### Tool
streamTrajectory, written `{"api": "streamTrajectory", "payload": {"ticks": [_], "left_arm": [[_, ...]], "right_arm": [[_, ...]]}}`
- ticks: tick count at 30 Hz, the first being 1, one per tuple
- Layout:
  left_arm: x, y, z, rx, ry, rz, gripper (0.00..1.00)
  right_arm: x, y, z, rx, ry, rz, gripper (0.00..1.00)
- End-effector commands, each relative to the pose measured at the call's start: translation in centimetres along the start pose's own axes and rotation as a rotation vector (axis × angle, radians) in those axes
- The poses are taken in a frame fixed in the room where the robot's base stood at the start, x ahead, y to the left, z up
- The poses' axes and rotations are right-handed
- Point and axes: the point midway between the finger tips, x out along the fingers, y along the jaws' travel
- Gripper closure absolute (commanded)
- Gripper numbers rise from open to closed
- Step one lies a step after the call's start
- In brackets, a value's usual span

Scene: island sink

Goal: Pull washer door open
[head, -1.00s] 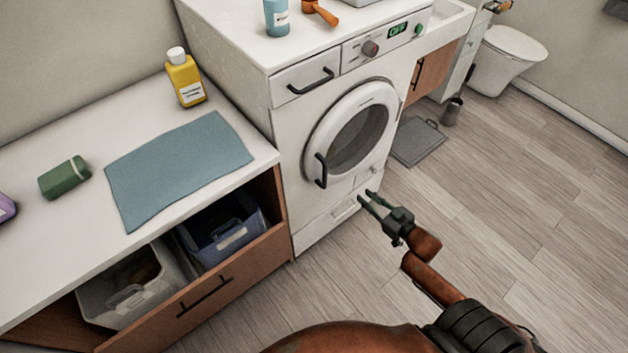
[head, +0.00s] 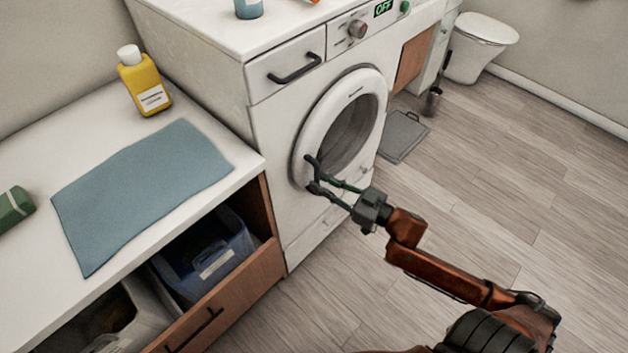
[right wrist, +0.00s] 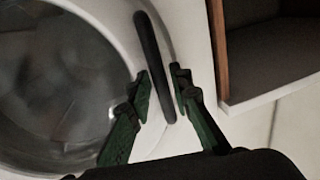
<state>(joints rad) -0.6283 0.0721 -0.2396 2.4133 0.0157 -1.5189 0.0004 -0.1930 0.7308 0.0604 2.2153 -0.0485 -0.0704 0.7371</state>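The white washer (head: 268,118) stands at centre in the head view. Its round door (head: 352,128) is closed, and the door also fills the left of the right wrist view (right wrist: 60,85). The dark door handle (right wrist: 152,60) is upright on the door's left rim in the head view, merging there with my fingertips. My right gripper (head: 312,175) is at this handle. In the right wrist view its fingers (right wrist: 160,78) stand apart, one on each side of the handle's lower part, with a narrow gap visible. My left gripper is out of view.
A counter with a blue cloth (head: 140,190) and yellow bottle (head: 145,82) is left of the washer. Below it, an open wooden drawer (head: 225,300) with bins juts out near the door's handle side. Floor (head: 510,200) to the right is clear.

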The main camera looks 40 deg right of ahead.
Motion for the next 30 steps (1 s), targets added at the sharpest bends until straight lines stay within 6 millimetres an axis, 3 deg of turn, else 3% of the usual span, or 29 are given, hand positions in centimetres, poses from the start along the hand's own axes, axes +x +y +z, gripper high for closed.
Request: {"api": "streamTrajectory", "payload": {"ticks": [5,14,23,30], "left_arm": [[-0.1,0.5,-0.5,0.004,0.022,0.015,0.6],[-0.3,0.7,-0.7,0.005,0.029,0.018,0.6],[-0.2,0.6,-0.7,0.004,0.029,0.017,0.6],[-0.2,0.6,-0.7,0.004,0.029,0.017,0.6]], "right_arm": [[1.6,0.0,0.2,0.0,-0.001,-0.001,0.81],[1.9,0.0,0.1,0.0,-0.001,0.0,0.81],[1.9,0.0,0.1,0.0,0.0,0.0,0.99],[1.9,0.0,0.1,0.0,-0.001,-0.001,1.0]]}}
